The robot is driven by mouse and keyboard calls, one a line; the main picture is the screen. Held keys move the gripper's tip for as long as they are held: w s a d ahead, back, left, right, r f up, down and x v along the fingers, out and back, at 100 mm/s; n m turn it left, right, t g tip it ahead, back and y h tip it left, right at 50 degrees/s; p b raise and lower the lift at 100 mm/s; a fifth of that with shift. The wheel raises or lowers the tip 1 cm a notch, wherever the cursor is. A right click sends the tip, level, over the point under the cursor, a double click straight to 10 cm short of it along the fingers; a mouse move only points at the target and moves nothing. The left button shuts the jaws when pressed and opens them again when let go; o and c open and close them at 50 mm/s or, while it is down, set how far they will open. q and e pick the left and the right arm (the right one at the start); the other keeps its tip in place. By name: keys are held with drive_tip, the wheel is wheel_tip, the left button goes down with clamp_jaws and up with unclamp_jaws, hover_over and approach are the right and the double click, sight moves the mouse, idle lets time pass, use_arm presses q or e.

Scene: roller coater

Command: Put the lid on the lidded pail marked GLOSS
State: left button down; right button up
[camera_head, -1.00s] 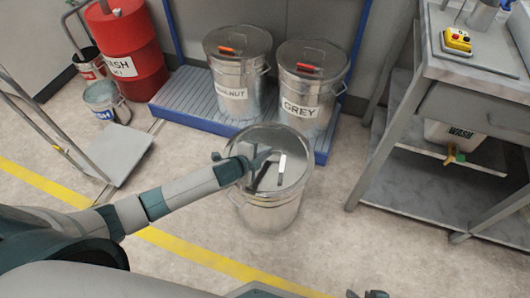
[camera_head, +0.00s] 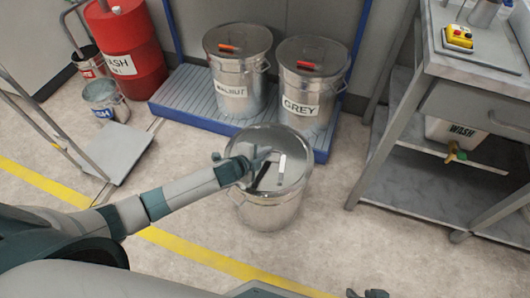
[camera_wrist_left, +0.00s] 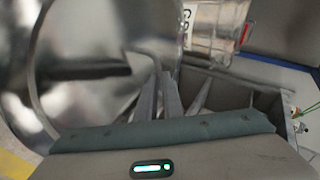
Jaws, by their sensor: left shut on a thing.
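A silver metal pail (camera_head: 268,215) stands on the floor in the middle of the head view. Its marking does not show. A round, shiny lid (camera_head: 297,150) lies over its mouth, roughly level; I cannot tell whether it is fully seated. My left gripper (camera_head: 266,166) reaches over the lid from the left and is shut at its handle, which the fingers largely hide. In the left wrist view the fingers (camera_wrist_left: 163,100) meet in front of the blurred metal lid (camera_wrist_left: 85,45). My right gripper (camera_head: 368,294) shows only partly at the bottom edge; its jaws are unclear.
Lidded pails marked WALNUT (camera_head: 237,85) and GREY (camera_head: 308,95) stand on a blue-edged platform (camera_head: 180,102) just behind. A steel bench (camera_head: 470,100) stands at right, a red drum (camera_head: 125,45) and a trolley (camera_head: 118,152) at left. The front floor is clear.

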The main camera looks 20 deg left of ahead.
use_arm(q)
drive_tip(key=shift+f, duration=0.1)
use_arm(e)
drive_tip(key=shift+f, duration=0.1)
use_arm(q)
drive_tip(key=c, duration=1.8)
unclamp_jaws()
drive_tip(key=shift+f, duration=0.15)
use_arm(e)
drive_tip(key=shift+d+f, duration=0.1)
